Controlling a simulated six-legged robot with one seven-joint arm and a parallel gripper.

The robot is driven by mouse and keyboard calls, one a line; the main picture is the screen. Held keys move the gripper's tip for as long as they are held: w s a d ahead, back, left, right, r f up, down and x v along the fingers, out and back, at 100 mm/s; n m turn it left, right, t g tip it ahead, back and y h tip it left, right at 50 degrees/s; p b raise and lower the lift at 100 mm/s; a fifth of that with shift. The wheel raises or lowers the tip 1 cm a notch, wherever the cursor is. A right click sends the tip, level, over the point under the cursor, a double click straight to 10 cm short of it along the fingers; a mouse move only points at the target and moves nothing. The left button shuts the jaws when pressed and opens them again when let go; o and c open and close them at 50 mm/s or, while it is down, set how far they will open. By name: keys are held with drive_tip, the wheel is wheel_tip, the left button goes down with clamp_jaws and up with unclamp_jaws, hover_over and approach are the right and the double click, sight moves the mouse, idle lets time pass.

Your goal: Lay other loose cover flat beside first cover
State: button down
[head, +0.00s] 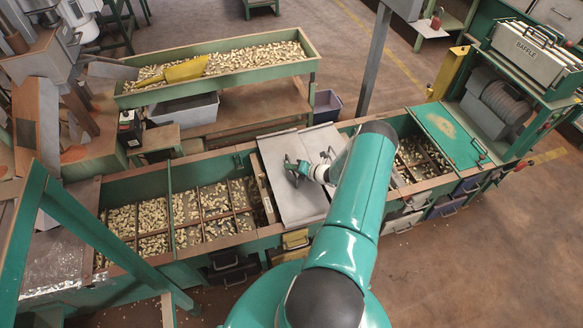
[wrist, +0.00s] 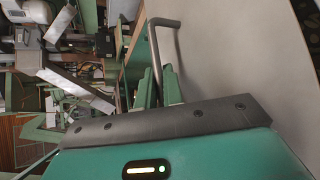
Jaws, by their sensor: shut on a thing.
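A grey sheet cover (head: 292,195) lies across the middle of the long green hopper bench, looking nearly flat. A dark bar handle (head: 292,166) shows on its face. My gripper (head: 322,171) is over its right part, shut on a handle. In the wrist view, the green fingers (wrist: 157,85) close at the lower end of a grey bar handle (wrist: 164,24), beside a broad pale cover surface (wrist: 235,60). A green cover (head: 447,132) lies flat farther right on the bench. My arm hides the grey cover's right edge; I cannot tell whether two grey sheets overlap there.
Open compartments of nuts (head: 205,205) lie left of the grey cover; more (head: 420,158) lie between it and the green cover. Behind stands a nut trough (head: 215,93) with a yellow scoop (head: 186,72). A post (head: 375,60) rises behind the bench. A machine (head: 530,60) stands right.

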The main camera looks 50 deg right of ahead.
drive_tip(key=shift+f, duration=0.5)
idle(0.7)
drive_tip(key=c, duration=1.5)
unclamp_jaws()
drive_tip(key=shift+o, duration=0.2)
drive_tip(key=shift+f, duration=0.1)
drive_tip(key=v, duration=1.4)
drive_tip(key=shift+w, duration=0.1)
wheel_tip(320, 180, up, 8)
